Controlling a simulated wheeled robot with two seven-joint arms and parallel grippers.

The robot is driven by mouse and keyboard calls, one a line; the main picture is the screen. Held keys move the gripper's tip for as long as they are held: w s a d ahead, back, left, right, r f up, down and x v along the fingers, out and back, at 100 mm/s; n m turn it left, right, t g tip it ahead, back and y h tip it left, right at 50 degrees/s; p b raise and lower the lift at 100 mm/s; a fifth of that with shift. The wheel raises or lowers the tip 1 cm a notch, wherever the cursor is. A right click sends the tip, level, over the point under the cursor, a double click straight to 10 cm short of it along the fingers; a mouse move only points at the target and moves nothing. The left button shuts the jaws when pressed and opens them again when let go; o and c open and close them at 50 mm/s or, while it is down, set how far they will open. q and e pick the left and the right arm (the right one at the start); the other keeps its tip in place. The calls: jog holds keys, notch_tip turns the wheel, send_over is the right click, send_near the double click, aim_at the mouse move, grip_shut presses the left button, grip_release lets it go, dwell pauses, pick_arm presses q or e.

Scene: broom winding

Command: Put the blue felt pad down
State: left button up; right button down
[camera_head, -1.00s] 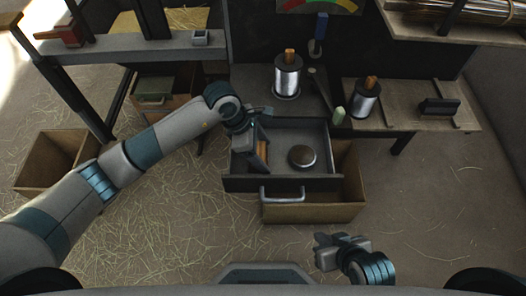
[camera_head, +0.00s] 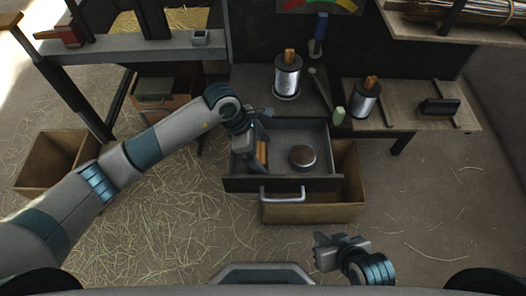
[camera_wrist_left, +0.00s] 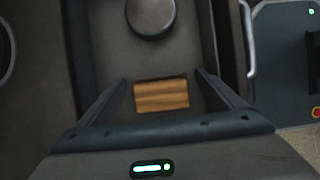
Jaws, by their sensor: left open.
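My left gripper (camera_head: 257,153) is open inside the left part of the pulled-out drawer (camera_head: 318,136). A striped tan wooden block (camera_wrist_left: 161,95) lies on the drawer floor between its spread fingers, with gaps on both sides. The block also shows in the head view (camera_head: 262,153). No blue face shows on it, and its underside is hidden. A narrow blue piece (camera_head: 320,26) is upright at the back panel; I cannot tell whether it is felt. My right gripper (camera_head: 325,251) is low at the front, away from the drawer, and its finger gap is unclear.
A round dark tin (camera_head: 303,156) sits in the drawer, right of the block. Wire spools (camera_head: 287,75) (camera_head: 366,98) and a pale green piece (camera_head: 339,115) stand on the bench. A box (camera_head: 345,208) is below the drawer. Straw covers the floor.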

pick_arm(q)
jog(key=v, duration=1.2)
jog(key=shift+r, duration=0.1)
dwell(2.0)
